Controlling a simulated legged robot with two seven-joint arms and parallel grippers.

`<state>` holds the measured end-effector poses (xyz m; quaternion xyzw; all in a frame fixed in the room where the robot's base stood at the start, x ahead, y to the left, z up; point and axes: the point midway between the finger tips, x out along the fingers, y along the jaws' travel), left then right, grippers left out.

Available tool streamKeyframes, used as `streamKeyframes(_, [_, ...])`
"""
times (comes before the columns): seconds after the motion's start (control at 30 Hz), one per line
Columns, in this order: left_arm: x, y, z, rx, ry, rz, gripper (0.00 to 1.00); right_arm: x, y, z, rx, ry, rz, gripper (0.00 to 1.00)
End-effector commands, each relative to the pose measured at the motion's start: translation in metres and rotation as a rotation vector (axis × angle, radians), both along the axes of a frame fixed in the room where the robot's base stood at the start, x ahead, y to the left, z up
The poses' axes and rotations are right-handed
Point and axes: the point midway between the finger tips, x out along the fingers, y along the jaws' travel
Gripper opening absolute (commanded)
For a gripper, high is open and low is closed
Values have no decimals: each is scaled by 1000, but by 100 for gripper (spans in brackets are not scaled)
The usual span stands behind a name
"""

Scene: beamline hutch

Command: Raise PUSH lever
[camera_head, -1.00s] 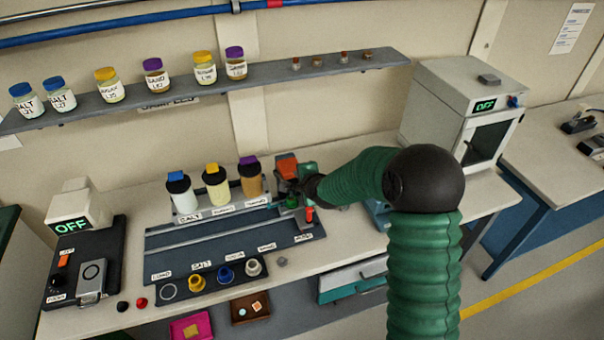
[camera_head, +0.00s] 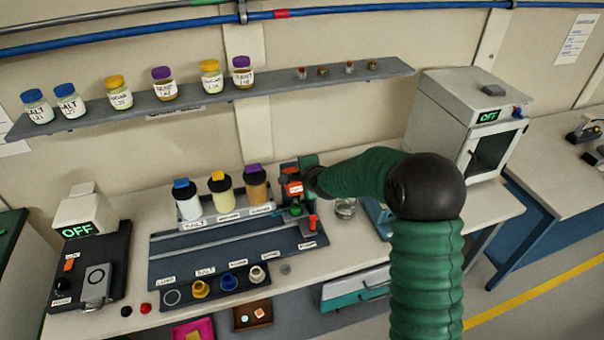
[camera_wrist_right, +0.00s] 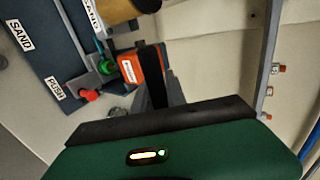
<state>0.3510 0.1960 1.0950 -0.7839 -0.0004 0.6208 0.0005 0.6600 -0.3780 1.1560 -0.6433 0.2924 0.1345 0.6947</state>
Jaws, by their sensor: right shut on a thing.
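The PUSH label (camera_head: 307,245) lies at the right end of the dark rail board, beside a small red knob (camera_head: 312,221) and a green knob (camera_head: 296,210). An orange block (camera_head: 292,189) with a small white label stands just behind them. My right gripper (camera_wrist_right: 152,78) is shut on the orange block, which also shows in the right wrist view (camera_wrist_right: 130,68). The red knob (camera_wrist_right: 90,95) is apart from the fingers there. The far finger is partly hidden, and I cannot tell how the block joins the mechanism. My left gripper is not in view.
A glass beaker (camera_head: 345,208) stands just right, beneath my forearm. A wall shelf (camera_head: 190,103) with jars runs above. A white oven (camera_head: 470,110) stands further right.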

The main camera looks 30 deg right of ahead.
Motion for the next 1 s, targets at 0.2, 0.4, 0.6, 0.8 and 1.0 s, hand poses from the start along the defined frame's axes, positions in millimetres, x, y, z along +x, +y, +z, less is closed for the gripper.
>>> streamKeyframes(0.2, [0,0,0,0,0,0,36,0,1,0,0,-1,1,30])
streamKeyframes(0.4, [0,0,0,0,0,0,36,0,0,0,0,-1,0,39])
streamKeyframes(0.6, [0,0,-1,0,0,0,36,-3,0,2,0,-1,0,39])
streamKeyframes(0.8, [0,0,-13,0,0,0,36,-31,6,21,-3,-4,-2,39])
streamKeyframes(1.0, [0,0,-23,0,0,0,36,-76,15,55,-4,-3,-6,39])
